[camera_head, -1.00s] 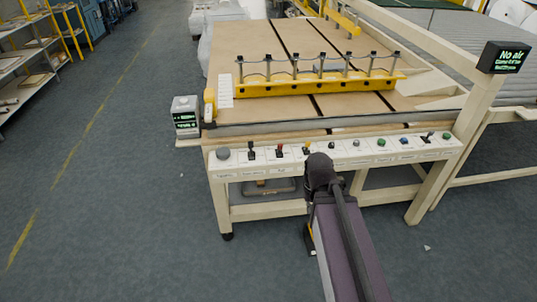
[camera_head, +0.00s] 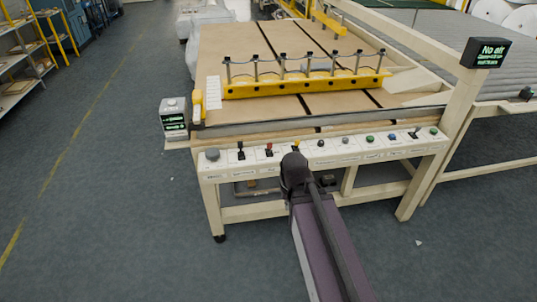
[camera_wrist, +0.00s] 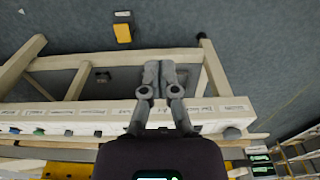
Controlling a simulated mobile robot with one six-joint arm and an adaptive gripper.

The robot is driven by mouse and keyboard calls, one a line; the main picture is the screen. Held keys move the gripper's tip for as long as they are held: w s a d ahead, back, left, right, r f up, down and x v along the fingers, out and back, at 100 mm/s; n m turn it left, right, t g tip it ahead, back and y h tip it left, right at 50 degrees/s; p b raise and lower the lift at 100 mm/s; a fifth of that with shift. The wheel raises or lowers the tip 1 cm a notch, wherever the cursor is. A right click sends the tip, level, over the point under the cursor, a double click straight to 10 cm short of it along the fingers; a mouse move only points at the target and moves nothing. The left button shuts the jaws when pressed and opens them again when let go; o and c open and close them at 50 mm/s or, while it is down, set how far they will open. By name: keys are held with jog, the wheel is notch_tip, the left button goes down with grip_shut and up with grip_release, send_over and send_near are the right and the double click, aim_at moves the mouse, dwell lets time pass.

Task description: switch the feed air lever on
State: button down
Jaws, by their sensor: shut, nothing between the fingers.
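A cream control panel (camera_head: 330,152) runs along the machine's front edge. Its levers include a black one (camera_head: 240,150), a red one (camera_head: 268,149), a yellow one (camera_head: 296,148) and another black one (camera_head: 414,134) near the right end. The labels are too small to read, so I cannot tell which is the feed air lever. My gripper shows in the wrist view (camera_wrist: 160,72) with its fingers shut and empty, reaching over the panel's label strip. In the head view my wrist is just in front of the yellow lever; the fingers are hidden.
A black sign (camera_head: 486,53) on the right post reads "No air". A grey knob (camera_head: 212,154) is at the panel's left end, with green and blue buttons to the right. A small display box (camera_head: 174,119) stands at the left corner. The floor in front is mostly clear.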

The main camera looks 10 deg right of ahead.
jog(key=w+f+t+b, duration=0.6)
jog(key=w+t+b, duration=0.4)
jog(key=b, duration=0.7)
jog(key=w+f+t+b, duration=0.6)
jog(key=w+t+b, duration=0.5)
jog(key=b, duration=0.7)
jog(key=shift+w+d+b, duration=0.2)
jog(key=shift+w+b, duration=0.15)
jog(key=shift+w, duration=0.4)
jog(key=shift+r, duration=0.1)
jog(key=shift+w, duration=0.1)
